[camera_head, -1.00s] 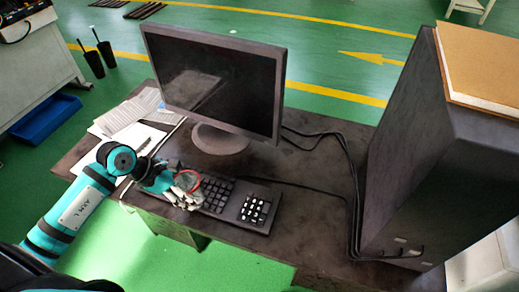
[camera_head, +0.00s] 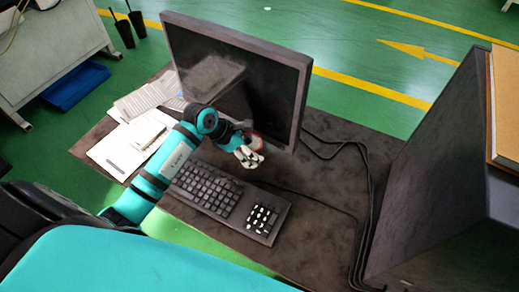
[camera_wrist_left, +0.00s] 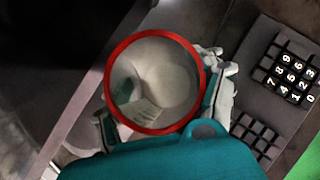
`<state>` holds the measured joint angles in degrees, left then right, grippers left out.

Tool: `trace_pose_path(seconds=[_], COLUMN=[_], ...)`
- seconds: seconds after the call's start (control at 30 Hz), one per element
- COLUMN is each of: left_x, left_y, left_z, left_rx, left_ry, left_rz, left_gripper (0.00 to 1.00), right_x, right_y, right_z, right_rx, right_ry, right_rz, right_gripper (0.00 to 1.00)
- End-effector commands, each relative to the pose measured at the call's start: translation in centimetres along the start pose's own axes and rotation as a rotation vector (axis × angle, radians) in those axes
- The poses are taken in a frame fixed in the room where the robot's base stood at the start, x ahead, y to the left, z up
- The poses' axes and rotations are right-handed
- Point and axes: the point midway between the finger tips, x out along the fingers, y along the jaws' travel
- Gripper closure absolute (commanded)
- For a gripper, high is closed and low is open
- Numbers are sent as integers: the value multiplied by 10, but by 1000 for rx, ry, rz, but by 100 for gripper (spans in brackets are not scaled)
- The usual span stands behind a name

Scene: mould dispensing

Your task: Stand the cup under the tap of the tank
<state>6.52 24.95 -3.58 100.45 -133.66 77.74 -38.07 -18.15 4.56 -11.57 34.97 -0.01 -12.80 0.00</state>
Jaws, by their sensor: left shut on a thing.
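My left gripper (camera_head: 249,157) is shut on a cup (camera_wrist_left: 152,85), seen from above in the left wrist view. The cup has a red rim and a pale inside, and it looks empty. The gripper's white fingers are on either side of it. In the head view the cup (camera_head: 257,138) is mostly hidden behind the gripper; only a bit of red shows, in front of the monitor's lower edge. I see no tank or tap in these frames. My right gripper is not in view.
A monitor (camera_head: 235,80) stands close behind the gripper on a dark desk (camera_head: 310,200). A keyboard (camera_head: 215,195) lies in front, papers (camera_head: 125,150) to the left. Cables (camera_head: 368,190) run along the right, beside a large dark case (camera_head: 440,170). Between keyboard and cables the desk is clear.

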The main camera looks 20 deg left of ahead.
Motion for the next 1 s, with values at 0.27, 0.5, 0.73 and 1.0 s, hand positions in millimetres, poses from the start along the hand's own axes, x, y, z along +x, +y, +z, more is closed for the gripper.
trace_pose_path(seconds=[0.27, 0.5, 0.73, 1.0], left_x=[17, 45, 48, 50], left_y=[1, 1, 2, 2], left_z=[25, 5, 2, 1], left_rx=[0, -4, 0, -1], left_ry=[-3, 0, 1, 1], left_rz=[-2, 0, 1, 1], left_gripper=[58, 58, 58, 21], right_x=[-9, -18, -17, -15], right_y=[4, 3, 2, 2], right_z=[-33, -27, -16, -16], right_rx=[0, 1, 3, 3], right_ry=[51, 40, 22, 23], right_rz=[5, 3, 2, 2], right_gripper=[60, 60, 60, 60])
